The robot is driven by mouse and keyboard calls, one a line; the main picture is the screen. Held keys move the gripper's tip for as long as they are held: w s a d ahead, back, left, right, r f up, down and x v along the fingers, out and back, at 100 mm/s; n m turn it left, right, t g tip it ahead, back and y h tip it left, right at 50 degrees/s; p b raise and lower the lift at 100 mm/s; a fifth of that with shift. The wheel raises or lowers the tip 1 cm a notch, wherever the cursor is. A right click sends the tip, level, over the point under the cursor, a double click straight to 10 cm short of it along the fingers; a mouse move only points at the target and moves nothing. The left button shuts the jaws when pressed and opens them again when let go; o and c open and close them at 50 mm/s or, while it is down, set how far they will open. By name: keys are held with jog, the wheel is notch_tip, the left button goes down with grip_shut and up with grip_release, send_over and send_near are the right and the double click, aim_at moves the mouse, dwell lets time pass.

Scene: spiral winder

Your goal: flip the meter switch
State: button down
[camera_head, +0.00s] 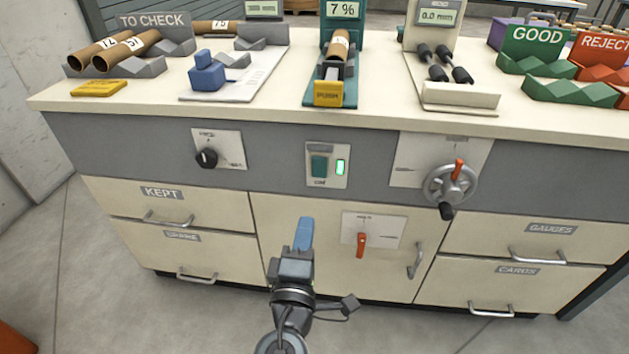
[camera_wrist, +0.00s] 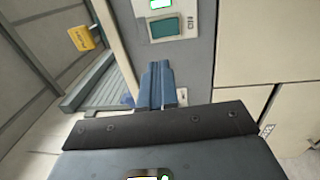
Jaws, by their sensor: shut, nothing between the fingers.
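A teal rocker switch (camera_head: 319,167) sits on a white plate in the middle of the grey front panel, with a lit green lamp (camera_head: 340,167) to its right. I cannot read the plate's label surely. The switch also shows in the wrist view (camera_wrist: 164,27), with its lit lamp (camera_wrist: 160,4). My gripper (camera_head: 305,222) is shut and empty, its blue fingers in front of the cabinet and below the switch in the head view. In the wrist view the shut fingers (camera_wrist: 157,70) are apart from the switch in the picture. A teal meter (camera_head: 343,9) reading 7 % stands on the bench above.
A black knob (camera_head: 206,158) is left of the switch, and a handwheel (camera_head: 450,184) with a red lever is right. A red handle (camera_head: 361,243) is on the lower door. Drawer handles stick out on both sides. The yellow PUSH block (camera_head: 328,94) is at the bench edge.

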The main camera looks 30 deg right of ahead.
aim_at(317, 163)
jog(key=shift+w+r, duration=0.1)
jog(key=shift+r, duration=0.05)
jog(key=x, duration=1.4)
jog(key=shift+d, duration=0.1)
jog(key=shift+r, duration=0.1)
jog(key=shift+d+r, duration=0.1)
dwell(0.3)
